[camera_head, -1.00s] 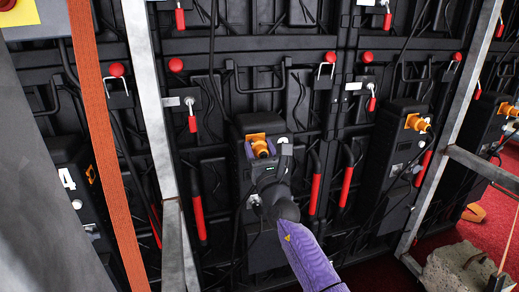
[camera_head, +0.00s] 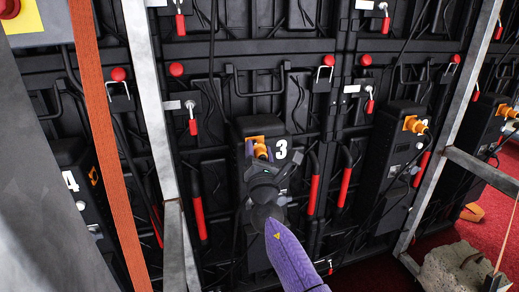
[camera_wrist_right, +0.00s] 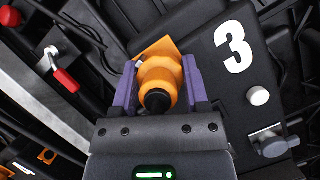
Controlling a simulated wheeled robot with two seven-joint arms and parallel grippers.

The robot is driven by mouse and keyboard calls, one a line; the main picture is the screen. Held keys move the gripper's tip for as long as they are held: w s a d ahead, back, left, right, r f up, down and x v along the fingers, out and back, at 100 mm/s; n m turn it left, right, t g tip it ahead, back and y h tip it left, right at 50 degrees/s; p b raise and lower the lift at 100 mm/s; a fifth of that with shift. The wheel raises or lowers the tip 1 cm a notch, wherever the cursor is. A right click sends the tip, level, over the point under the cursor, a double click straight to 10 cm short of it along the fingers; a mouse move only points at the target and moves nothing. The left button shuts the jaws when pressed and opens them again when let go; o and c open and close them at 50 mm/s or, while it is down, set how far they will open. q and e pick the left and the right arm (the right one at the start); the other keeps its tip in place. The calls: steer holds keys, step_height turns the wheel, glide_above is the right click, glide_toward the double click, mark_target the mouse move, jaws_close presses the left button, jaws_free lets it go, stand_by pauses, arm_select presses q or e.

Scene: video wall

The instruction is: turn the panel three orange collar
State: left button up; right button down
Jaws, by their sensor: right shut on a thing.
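The orange collar (camera_head: 261,152) sits on the black box of panel three, left of the white number 3 (camera_head: 281,149). In the right wrist view the collar (camera_wrist_right: 160,80) has a black core facing me, with an orange square plate (camera_wrist_right: 157,48) behind it. My right gripper (camera_head: 261,156) has its purple fingers on both sides of the collar and is shut on it. The gripper also shows in the right wrist view (camera_wrist_right: 160,92), tilted relative to the box. My left gripper is not in view.
Panel two's box (camera_head: 395,155) with its own orange connector (camera_head: 414,124) stands to the right. Panel four's box (camera_head: 80,205) is at left. Metal frame posts (camera_head: 150,100), an orange strap (camera_head: 100,130) and red-handled latches (camera_head: 192,121) surround the area. A stone block (camera_head: 455,268) lies at lower right.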

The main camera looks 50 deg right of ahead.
steer(key=m+g, duration=0.1)
steer(key=m, duration=0.2)
steer(key=shift+h, duration=0.3)
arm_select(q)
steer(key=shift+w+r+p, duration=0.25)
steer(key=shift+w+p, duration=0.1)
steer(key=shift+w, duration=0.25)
arm_select(e)
steer(key=shift+m+g, duration=0.5)
steer(key=shift+m, duration=0.3)
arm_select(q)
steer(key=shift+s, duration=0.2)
arm_select(e)
steer(key=shift+c, duration=2.1)
jaws_free()
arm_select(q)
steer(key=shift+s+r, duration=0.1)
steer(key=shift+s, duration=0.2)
arm_select(e)
steer(key=o, duration=0.3)
steer(key=shift+o, duration=0.2)
